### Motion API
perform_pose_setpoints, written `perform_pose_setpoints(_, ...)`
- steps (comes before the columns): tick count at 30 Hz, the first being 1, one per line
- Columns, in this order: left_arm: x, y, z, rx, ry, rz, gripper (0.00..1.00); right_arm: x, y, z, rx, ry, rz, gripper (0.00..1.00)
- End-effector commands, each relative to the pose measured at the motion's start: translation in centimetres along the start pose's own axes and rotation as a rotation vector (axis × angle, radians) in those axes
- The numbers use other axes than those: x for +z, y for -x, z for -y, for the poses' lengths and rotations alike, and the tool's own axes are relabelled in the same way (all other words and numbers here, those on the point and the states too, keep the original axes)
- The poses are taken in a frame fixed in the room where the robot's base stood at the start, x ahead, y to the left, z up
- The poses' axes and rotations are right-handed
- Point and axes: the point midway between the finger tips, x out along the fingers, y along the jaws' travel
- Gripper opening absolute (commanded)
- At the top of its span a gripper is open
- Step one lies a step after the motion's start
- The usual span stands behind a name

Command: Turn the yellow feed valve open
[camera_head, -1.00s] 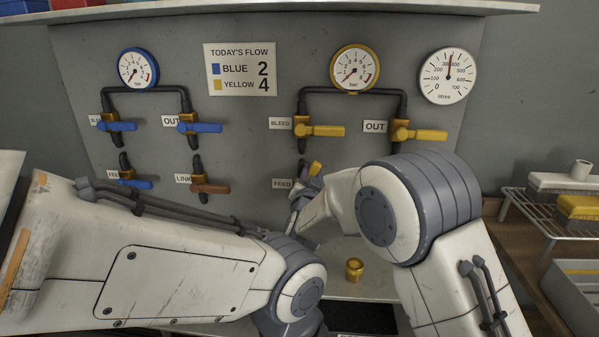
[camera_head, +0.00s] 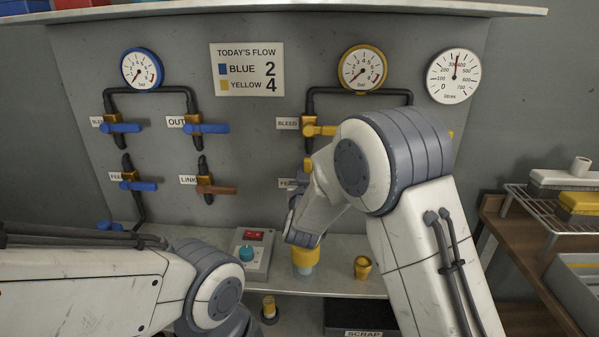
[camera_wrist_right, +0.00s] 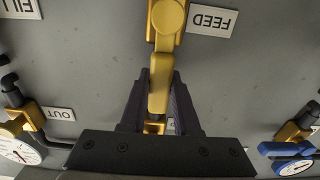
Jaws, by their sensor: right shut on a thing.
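The yellow feed valve's handle (camera_wrist_right: 160,85) lies between the dark fingers of my right gripper (camera_wrist_right: 158,105), which is shut on it. In the right wrist view, which is upside down, the handle runs from the valve body almost straight down past the FEED label (camera_wrist_right: 212,20). In the head view only a small yellow piece (camera_head: 308,163) of it shows, pointing about upright beside the partly covered FEED label (camera_head: 286,183). My right wrist and arm hide most of the valve and gripper there. My left gripper is not in view; its arm crosses the lower left.
The yellow bleed handle (camera_head: 320,131) lies sideways just above. The ledge below holds a teal-knobbed box (camera_head: 252,252), a yellow-topped cylinder (camera_head: 305,258) and a brass cup (camera_head: 362,268). A dark SCRAP bin (camera_head: 362,328) is below. A wire rack (camera_head: 530,210) stands right.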

Motion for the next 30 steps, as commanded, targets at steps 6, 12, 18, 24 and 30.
perform_pose_setpoints(6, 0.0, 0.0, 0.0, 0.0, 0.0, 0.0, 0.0, 0.2, 0.1, 0.2, -0.005, 0.006, 0.004, 0.0)
perform_pose_setpoints(12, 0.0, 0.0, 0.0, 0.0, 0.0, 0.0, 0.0, 0.1, 0.1, 0.2, -0.004, 0.005, 0.003, 0.6)
perform_pose_setpoints(18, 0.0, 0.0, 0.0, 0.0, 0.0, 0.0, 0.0, 0.1, 0.0, 0.1, -0.002, 0.003, 0.002, 0.6)
perform_pose_setpoints(24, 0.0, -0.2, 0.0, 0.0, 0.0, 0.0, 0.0, 0.1, 1.4, 0.2, -0.004, 0.002, 0.001, 0.6)
perform_pose_setpoints(30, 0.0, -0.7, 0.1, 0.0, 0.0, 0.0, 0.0, 0.1, 5.4, 0.2, -0.006, 0.003, 0.001, 0.6)
